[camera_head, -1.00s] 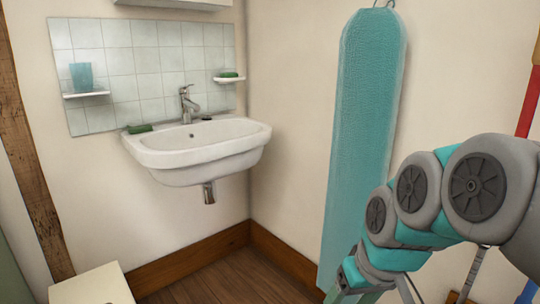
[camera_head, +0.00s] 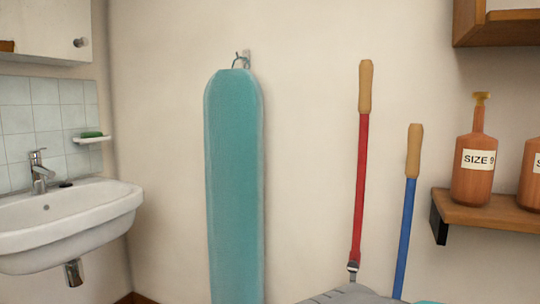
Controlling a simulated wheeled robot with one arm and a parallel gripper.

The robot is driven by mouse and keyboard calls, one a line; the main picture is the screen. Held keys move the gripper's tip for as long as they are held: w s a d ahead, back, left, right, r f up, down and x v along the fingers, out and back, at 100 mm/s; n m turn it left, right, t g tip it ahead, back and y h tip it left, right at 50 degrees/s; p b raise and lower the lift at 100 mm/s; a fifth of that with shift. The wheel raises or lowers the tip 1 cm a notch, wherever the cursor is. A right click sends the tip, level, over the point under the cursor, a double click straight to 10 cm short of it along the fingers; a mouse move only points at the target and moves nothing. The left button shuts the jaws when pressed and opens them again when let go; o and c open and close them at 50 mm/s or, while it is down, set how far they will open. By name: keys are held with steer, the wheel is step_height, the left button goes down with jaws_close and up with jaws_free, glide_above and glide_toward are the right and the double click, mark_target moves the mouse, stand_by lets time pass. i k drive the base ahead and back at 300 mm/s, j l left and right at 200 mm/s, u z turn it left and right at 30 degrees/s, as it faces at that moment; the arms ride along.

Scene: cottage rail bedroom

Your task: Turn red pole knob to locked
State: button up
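A red pole (camera_head: 360,190) with a tan wooden grip stands upright against the wall, right of centre. A dark collar or knob (camera_head: 352,268) shows at the lower end of its red part, just above my grey arm. Its locked or unlocked position is too small to tell. A blue pole (camera_head: 404,235) with a similar tan grip stands just right of it, and its lower end is hidden. My gripper is out of the picture; only a grey and teal part of my arm shows at the bottom edge.
A teal ironing board (camera_head: 235,180) hangs on a wall hook left of the poles. A white sink (camera_head: 70,225) is at the left. A wooden shelf (camera_head: 490,216) with orange bottles (camera_head: 475,165) juts out at the right. Bare wall lies between board and red pole.

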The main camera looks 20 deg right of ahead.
mark_target(352, 266)
steer(key=z, duration=1.15)
steer(key=k, duration=0.05)
